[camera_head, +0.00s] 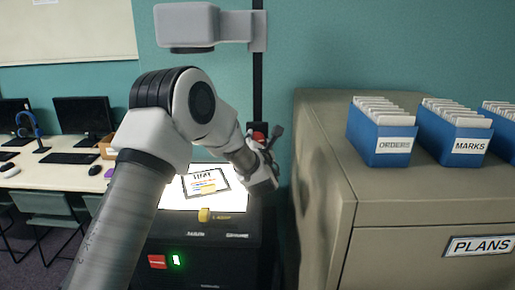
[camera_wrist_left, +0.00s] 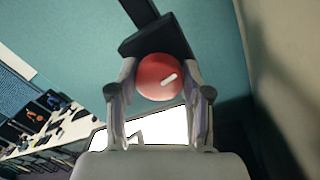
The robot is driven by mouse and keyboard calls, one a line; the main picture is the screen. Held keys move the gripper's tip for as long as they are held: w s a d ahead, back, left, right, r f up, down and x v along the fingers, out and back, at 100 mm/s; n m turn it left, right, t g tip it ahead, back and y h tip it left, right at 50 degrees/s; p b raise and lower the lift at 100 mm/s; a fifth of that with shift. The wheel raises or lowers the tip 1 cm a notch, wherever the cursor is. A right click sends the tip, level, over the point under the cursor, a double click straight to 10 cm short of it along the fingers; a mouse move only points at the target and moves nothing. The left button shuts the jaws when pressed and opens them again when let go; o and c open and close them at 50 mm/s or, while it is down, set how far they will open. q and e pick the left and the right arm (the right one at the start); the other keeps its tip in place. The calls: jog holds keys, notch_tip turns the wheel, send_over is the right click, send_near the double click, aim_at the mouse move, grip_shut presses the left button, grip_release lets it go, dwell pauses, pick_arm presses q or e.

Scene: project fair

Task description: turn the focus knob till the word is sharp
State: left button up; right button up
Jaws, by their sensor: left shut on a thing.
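The overhead projector (camera_head: 200,265) is a dark box with a bright lit top and a small green light on its front. A sheet with a word and coloured lines (camera_head: 206,183) lies on the lit top; the word is too small to read. The red focus knob (camera_wrist_left: 159,77) has a white mark and sits on a black block on the post. In the head view the knob (camera_head: 258,132) shows only partly behind my left gripper (camera_head: 269,160). In the left wrist view the fingers of my left gripper (camera_wrist_left: 160,100) are shut on the knob, one on each side. My right gripper is not in view.
The projector's grey head (camera_head: 187,24) hangs on the black post above my left arm. A beige cabinet (camera_head: 335,190) with blue file boxes (camera_head: 380,138) stands close on the right. A desk with monitors (camera_head: 84,115) and chairs is at the left.

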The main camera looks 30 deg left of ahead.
pick_arm(q)
jog(key=o, duration=1.2)
jog(key=shift+c, duration=0.2)
jog(key=shift+d, duration=0.1)
jog(key=v, duration=1.1)
jog(key=shift+s+d, duration=0.2)
jog(key=shift+s, duration=0.15)
